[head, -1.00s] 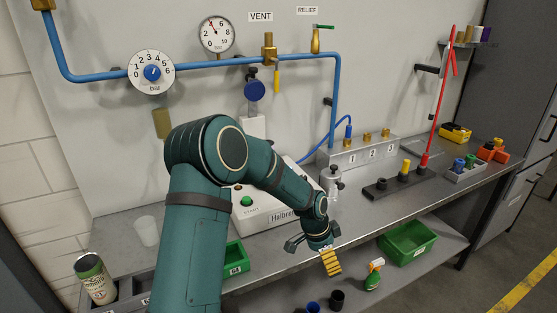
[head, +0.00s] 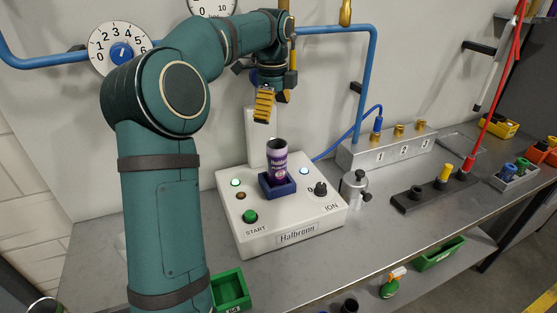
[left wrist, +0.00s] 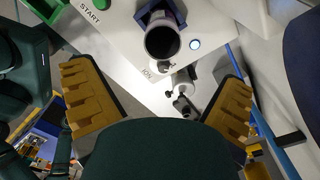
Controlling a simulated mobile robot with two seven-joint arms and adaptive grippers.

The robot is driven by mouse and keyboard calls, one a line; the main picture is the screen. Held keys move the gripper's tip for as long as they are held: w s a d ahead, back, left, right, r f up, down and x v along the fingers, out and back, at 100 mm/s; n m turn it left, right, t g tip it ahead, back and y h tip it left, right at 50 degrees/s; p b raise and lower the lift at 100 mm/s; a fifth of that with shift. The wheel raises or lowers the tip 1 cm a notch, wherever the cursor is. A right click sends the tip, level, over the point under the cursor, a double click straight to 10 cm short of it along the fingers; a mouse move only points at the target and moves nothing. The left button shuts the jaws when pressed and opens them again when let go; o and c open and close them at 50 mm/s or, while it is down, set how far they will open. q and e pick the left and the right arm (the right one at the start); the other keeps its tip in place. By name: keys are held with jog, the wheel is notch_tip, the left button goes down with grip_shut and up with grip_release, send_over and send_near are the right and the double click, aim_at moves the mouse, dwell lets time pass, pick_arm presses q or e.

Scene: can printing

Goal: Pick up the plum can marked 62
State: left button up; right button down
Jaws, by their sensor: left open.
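A purple can (head: 277,163) with an open dark top stands upright in a blue holder (head: 276,188) on the white Halbronn machine (head: 300,221). Its label is too small for me to read a number. My left gripper (head: 273,101) is open and empty, above the can and apart from it, with yellow ridged finger pads. In the left wrist view my left gripper (left wrist: 157,100) has its fingers wide apart, and the can (left wrist: 163,36) shows from above at the top, beyond the fingertips. My right gripper is not in view.
A metal fitting (head: 354,188) stands just right of the machine. Farther right are a silver block (head: 387,148) with brass fittings and a dark rack (head: 435,191). A blue pipe (head: 366,80) runs down the wall behind. The bench front right of the machine is clear.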

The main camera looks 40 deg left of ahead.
aim_at(277, 143)
pick_arm(q)
notch_tip(277, 143, down, 5)
jog(key=shift+s+d+f+b, duration=0.1)
jog(key=shift+s+f+b, duration=0.1)
jog(key=shift+b, duration=0.6)
jog(key=f, duration=0.2)
jog(key=w+f+b, duration=0.1)
jog(key=f, duration=0.2)
jog(key=shift+w+d+f, duration=0.1)
jog(key=shift+d+f, duration=0.05)
jog(key=shift+f, duration=0.1)
jog(key=shift+f+b, duration=0.35)
jog(key=shift+f, duration=0.1)
jog(key=c, duration=0.9)
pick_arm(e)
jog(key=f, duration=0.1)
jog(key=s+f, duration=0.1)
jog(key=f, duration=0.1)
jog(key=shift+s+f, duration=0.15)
pick_arm(q)
jog(key=shift+r, duration=0.15)
jog(key=shift+c, duration=0.3)
